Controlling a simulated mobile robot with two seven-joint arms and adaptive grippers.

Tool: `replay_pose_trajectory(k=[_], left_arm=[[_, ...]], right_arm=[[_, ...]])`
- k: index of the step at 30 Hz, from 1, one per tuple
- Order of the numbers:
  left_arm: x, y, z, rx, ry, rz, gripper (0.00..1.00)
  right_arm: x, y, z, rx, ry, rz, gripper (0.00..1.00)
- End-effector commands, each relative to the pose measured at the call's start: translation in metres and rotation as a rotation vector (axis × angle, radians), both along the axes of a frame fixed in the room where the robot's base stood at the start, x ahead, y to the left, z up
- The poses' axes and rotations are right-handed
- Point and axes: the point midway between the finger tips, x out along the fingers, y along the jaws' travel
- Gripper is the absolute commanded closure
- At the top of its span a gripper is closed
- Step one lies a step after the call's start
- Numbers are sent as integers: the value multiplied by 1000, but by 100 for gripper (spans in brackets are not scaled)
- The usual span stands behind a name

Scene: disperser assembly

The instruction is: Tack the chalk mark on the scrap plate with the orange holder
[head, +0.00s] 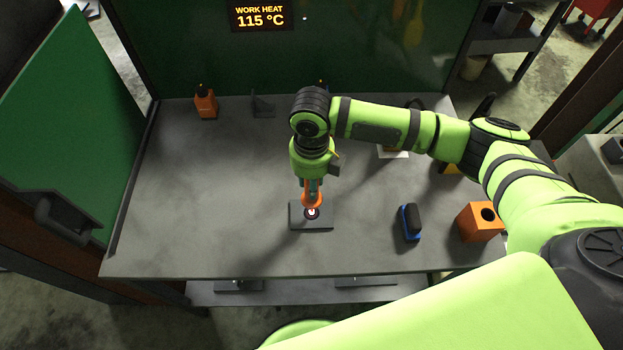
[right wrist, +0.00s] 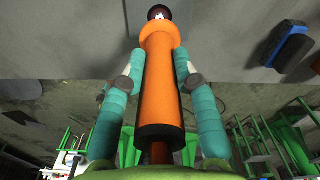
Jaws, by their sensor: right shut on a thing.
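My right gripper (head: 313,187) points down at the middle of the bench and is shut on the orange holder (head: 311,199). In the right wrist view the orange holder (right wrist: 160,85) stands between the two teal fingers (right wrist: 160,70), with a black ring near its end. The dark scrap plate (head: 297,220) lies flat under it. The holder's tip is at a glowing red and white spot (head: 312,212) on the plate; whether it touches, I cannot tell. The chalk mark itself cannot be made out. My left gripper is not in view.
A blue and black brush (head: 411,222) and an orange block with a round hole (head: 481,222) stand to the right of the plate. An orange bottle (head: 205,101) stands at the back left. A display (head: 261,15) reads WORK HEAT 115 °C. The left bench area is clear.

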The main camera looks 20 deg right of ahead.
Motion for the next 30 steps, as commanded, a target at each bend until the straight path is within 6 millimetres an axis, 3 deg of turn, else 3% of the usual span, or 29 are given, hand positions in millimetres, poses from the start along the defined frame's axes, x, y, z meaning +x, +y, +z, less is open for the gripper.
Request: replay_pose_trajectory(k=[18,25,30], left_arm=[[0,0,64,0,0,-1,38],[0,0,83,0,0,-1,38],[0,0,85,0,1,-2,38]], right_arm=[[1,0,66,1,-4,0,100],[1,0,87,2,-4,0,100],[1,0,91,2,-3,0,100]])
